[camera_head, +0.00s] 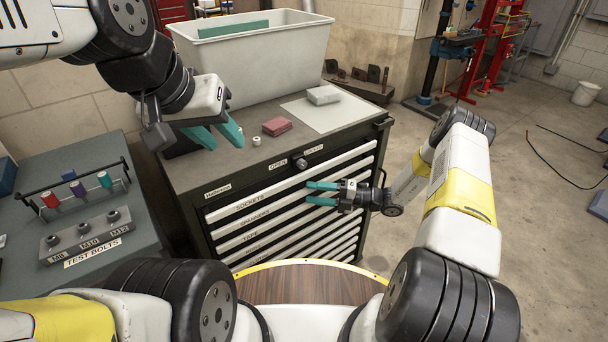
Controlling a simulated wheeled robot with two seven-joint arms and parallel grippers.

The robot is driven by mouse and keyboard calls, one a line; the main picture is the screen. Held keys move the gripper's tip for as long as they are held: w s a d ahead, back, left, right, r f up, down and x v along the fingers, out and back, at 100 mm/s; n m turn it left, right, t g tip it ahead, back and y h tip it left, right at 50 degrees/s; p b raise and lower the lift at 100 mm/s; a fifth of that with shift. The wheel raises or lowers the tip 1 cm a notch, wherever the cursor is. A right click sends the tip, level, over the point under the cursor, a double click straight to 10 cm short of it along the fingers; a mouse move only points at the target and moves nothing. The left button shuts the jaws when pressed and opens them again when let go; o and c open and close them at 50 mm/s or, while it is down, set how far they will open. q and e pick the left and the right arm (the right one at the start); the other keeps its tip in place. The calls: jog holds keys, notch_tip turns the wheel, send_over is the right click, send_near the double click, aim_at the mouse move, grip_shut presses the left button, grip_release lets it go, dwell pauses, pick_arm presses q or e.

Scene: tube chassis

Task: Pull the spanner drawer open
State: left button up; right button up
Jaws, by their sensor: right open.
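The grey tool cabinet (184,183) stands ahead with a stack of drawers with pale front strips. The spanner drawer (255,216) is the second from the top, below the sockets drawer (250,197); it looks shut and flush with its neighbours. My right gripper (314,193) is open, its teal fingers one above the other in front of the upper drawers, pointing left. It hides part of the strips behind it; I cannot tell whether it touches one. My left gripper (219,138) is open and empty above the cabinet top, at its left side.
On the cabinet top are a large pale bin (262,62), a red block (277,126) and a light grey block (323,95). A round lock knob (301,164) sits above the drawers. A bench with a bolt rack (88,236) stands left. Floor at right is mostly clear.

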aim_at(307, 192)
jog(key=shift+w+a, duration=0.15)
jog(key=shift+a, duration=0.75)
jog(key=shift+w+a, duration=0.1)
jog(key=shift+a, duration=0.75)
jog(key=shift+c, duration=0.2)
grip_shut()
jog(key=shift+d, duration=0.1)
